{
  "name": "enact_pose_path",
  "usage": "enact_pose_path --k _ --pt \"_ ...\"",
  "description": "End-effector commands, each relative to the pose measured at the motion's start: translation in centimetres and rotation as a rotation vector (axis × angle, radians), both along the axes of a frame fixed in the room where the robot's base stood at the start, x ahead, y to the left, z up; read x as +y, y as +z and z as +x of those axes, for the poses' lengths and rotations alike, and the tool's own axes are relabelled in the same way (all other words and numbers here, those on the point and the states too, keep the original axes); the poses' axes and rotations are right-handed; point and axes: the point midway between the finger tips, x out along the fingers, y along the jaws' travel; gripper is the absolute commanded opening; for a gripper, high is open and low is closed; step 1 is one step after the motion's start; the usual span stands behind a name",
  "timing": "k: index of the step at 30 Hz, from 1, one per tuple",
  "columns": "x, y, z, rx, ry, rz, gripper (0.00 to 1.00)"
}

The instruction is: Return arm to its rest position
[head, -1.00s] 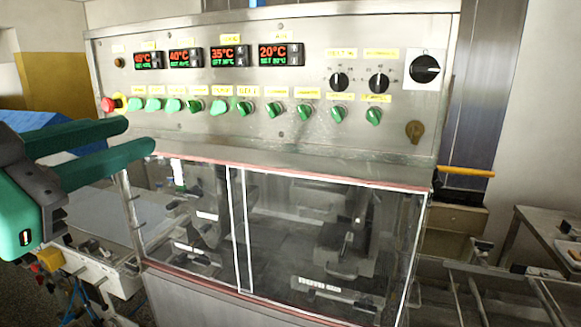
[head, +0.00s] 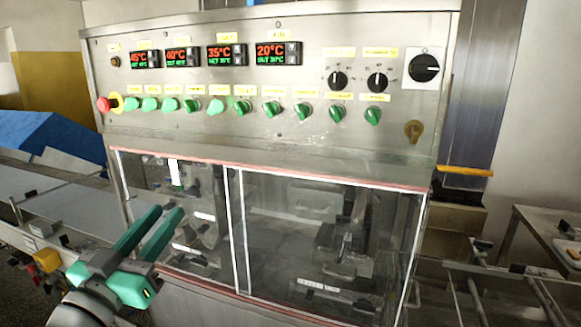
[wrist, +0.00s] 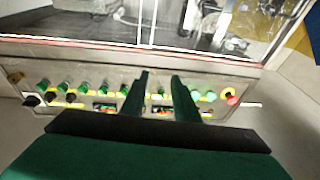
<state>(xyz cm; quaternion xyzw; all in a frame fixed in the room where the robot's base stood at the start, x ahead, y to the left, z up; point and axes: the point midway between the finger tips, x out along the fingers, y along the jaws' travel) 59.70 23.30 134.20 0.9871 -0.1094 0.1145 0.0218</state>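My gripper (head: 165,211) is at the lower left of the head view, in front of the left part of the machine's clear cover. Its two green fingers are parallel with a gap between them, and nothing is held. The fingers point up and to the right. In the wrist view the gripper (wrist: 159,76) also shows two separate fingers, overlapping the row of green knobs in the picture. Contact with the machine does not show.
A steel control panel (head: 230,140) has several green knobs, temperature displays and a red button (head: 103,104). The clear cover (head: 320,230) is below it. A conveyor (head: 75,205) runs at left, and metal rails (head: 490,290) stand at right. Air in front of the cover's right part looks free.

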Motion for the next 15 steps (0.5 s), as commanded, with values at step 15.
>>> enact_pose_path --k 15 --pt "-3.8 -19.3 2.0 0.092 0.132 -0.275 0.28"
